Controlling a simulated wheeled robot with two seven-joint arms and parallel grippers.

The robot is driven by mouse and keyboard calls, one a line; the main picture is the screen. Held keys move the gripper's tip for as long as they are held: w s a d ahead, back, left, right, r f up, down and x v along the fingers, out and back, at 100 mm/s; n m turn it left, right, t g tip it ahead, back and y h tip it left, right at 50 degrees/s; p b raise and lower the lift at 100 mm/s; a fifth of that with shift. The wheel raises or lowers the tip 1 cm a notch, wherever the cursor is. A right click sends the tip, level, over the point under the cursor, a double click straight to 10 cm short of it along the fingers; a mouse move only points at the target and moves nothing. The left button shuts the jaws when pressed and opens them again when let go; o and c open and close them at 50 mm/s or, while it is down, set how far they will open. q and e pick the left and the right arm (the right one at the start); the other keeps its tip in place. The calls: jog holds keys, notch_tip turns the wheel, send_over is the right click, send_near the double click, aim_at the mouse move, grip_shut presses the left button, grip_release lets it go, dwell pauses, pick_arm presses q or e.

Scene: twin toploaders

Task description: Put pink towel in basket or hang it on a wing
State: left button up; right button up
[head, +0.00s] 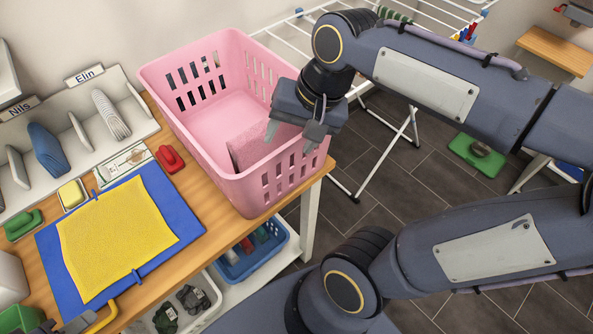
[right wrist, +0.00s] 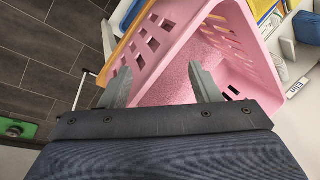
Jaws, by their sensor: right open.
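A pink basket (head: 190,58) with slotted walls stands on the wooden table. A pink towel (head: 245,150) with a rough texture lies inside it at the near end, leaning against the wall; it also shows between the fingers in the right wrist view (right wrist: 190,72). My right gripper (head: 290,140) is open over the near right part of the basket, fingers pointing down. Dark grey parts at the bottom left edge may be my left gripper (head: 72,325).
A yellow cloth (head: 115,235) lies on a blue mat (head: 190,222) to the left. A red clip-like object (head: 170,158) lies beside the basket. A grey divided holder (head: 142,118) lines the wall. A blue crate (head: 270,262) sits on the lower shelf. The tiled floor lies at right.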

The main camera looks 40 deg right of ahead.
jog(key=s+a+f+n+t+y, duration=0.1)
jog(key=s+a+f+n+t, duration=0.1)
jog(key=s+f+n, duration=0.3)
jog(key=shift+s+a+f+n+t, duration=0.35)
jog(key=shift+s+a+n, duration=0.25)
jog(key=shift+n, duration=0.1)
jog(key=shift+c, duration=0.4)
